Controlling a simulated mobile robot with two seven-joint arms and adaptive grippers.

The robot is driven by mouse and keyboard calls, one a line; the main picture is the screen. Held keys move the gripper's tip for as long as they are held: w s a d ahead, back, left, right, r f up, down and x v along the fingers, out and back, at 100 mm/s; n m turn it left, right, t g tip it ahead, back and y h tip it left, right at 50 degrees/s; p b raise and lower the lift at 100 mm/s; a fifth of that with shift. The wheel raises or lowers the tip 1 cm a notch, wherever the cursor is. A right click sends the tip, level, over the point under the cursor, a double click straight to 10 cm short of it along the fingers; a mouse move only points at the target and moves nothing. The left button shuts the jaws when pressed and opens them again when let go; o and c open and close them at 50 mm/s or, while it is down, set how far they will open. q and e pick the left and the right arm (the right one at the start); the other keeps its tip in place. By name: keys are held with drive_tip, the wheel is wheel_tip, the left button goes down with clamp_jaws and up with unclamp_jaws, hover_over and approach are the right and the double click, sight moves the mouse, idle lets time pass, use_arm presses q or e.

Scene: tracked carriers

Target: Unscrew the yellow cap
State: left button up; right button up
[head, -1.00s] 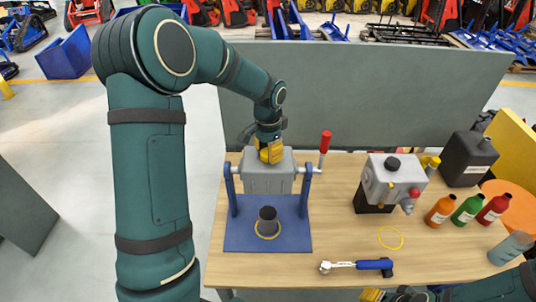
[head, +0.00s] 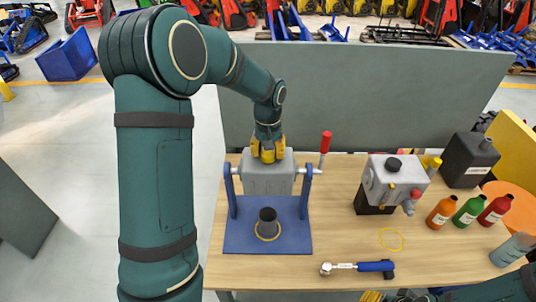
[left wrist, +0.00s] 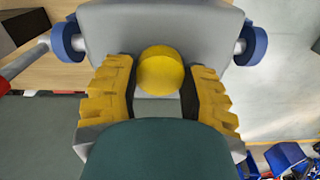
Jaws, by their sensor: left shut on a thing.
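The yellow cap (left wrist: 161,70) is round and sits on top of a grey metal housing (head: 268,178) held between two blue uprights. My left gripper (head: 267,150) points down over the top of the housing. In the left wrist view its yellow ridged fingers (left wrist: 160,88) stand on both sides of the cap, shut on it. In the head view the fingers hide the cap. My right gripper (head: 372,297) shows only in part at the bottom edge, and its fingers are cut off.
The blue stand (head: 240,238) carries a dark cup (head: 268,216) under the housing, and a red-handled crank (head: 325,142) on its right. A blue-handled ratchet (head: 360,266), a yellow ring (head: 391,239), a second grey unit (head: 392,180) and several bottles lie or stand to the right.

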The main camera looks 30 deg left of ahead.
use_arm(q)
drive_tip(key=n+p, duration=0.1)
drive_tip(key=n, duration=0.4)
drive_tip(key=shift+n, duration=0.3)
drive_tip(key=n, duration=0.3)
drive_tip(key=shift+p, duration=0.35)
drive_tip(key=shift+n, duration=1.1)
drive_tip(key=n, duration=0.8)
drive_tip(key=shift+s, duration=0.1)
drive_tip(key=o, duration=1.1)
